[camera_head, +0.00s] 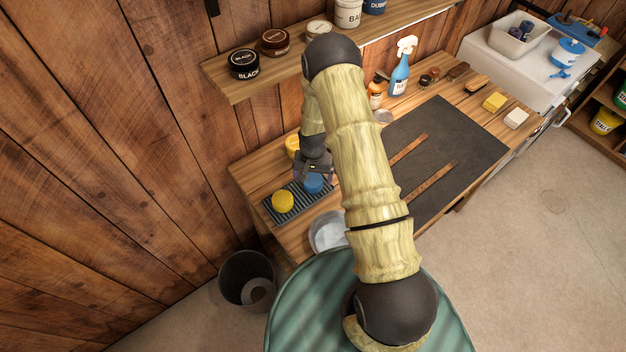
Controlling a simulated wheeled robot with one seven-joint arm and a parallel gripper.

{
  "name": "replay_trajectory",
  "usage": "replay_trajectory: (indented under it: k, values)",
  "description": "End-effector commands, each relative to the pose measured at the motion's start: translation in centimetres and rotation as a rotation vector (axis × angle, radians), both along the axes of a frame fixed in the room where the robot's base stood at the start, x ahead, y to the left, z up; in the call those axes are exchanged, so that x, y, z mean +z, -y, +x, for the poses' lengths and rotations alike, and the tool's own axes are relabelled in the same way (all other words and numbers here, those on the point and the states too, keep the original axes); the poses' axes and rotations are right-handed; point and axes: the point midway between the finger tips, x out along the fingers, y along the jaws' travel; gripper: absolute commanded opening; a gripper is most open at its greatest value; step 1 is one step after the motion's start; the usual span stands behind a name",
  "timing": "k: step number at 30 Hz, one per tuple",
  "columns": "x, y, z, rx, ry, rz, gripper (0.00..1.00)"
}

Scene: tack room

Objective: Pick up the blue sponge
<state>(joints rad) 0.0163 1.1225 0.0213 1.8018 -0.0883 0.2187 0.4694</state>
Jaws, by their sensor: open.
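The blue sponge (313,183) is a small round piece on a dark striped mat (270,207) at the left end of the wooden bench. A yellow round sponge (283,201) sits on the same mat, to its left. My gripper (314,172) is right above the blue sponge, pointing down, with its jaws open. The arm's dark wrist hides part of the area behind it. Whether the fingers touch the sponge is too small to tell.
A yellow item (292,146) stands behind my gripper. A metal bowl (327,232) is at the bench's front edge. A shelf with tins (244,63) hangs above. A dark mat with straps (455,150) lies right, beside a blue spray bottle (400,72). A black bin (247,277) stands on the floor.

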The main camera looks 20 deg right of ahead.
Motion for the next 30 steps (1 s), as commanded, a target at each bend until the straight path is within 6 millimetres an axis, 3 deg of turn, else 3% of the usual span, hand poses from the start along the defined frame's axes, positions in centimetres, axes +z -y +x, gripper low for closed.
replay_trajectory:
  k: [9,24,30]
  values:
    - [-2.4,0.0,0.0,0.000,0.001,0.000,0.87]
    - [-2.5,0.0,0.0,0.000,0.001,0.000,0.87]
    - [-2.5,0.0,0.0,0.000,0.001,0.000,0.49]
